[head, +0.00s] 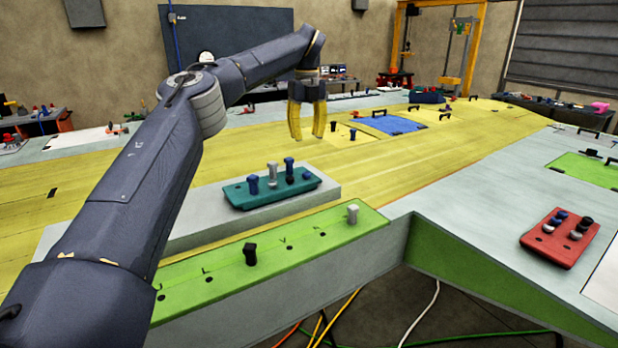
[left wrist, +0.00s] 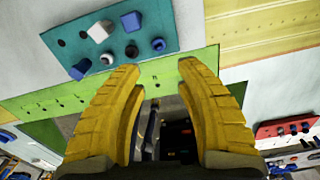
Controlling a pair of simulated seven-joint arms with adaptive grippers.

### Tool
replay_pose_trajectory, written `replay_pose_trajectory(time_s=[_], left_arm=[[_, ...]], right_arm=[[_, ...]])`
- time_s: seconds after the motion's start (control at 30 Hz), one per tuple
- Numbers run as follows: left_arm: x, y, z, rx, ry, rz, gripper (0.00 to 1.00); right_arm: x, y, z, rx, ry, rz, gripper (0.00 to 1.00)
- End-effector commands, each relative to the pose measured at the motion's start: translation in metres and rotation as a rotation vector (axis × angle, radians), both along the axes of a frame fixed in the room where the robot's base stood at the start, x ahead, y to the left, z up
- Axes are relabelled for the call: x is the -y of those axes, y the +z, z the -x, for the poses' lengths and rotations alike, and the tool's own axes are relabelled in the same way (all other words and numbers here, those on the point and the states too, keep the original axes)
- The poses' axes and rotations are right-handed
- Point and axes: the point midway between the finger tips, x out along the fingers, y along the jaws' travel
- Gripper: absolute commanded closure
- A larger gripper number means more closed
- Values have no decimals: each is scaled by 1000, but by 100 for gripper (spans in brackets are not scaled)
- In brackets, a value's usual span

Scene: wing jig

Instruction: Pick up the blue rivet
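A teal block (head: 240,198) on a grey ledge carries several rivets. Two blue rivets stand up in it, one at left (head: 253,186) and one toward the right (head: 289,168), with a grey rivet between. In the left wrist view the teal block (left wrist: 62,40) shows blue rivets at its upper right (left wrist: 132,20), lower right (left wrist: 158,44) and lower left (left wrist: 80,69). My left gripper (head: 307,133) has yellow fingers pointing down. It is open and empty, above and beyond the block in the head view. My right gripper is not in view.
A green strip (head: 305,242) in front of the block carries a black peg (head: 250,254) and a grey peg (head: 353,214). A red tray (head: 545,248) at right holds several blue, black and pale rivets. The yellow wing panel (head: 400,165) is mostly clear around the gripper.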

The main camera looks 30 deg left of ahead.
Motion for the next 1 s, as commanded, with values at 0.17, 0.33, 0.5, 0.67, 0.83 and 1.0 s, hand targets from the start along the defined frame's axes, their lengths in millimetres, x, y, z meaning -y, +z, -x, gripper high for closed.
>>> replay_pose_trajectory(time_s=[0.17,0.33,0.5,0.67,0.83,1.0], left_arm=[[0,-34,1,-3,-3,1,65],[0,-57,0,-1,-3,2,65],[0,-70,0,-1,-2,1,65],[0,-74,1,0,-2,1,65],[0,-92,3,-2,-2,1,65],[0,-113,5,-1,-2,2,65]], right_arm=[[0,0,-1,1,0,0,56],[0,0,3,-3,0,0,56],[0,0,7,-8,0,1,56],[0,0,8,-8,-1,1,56],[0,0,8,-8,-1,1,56],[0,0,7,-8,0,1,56]])
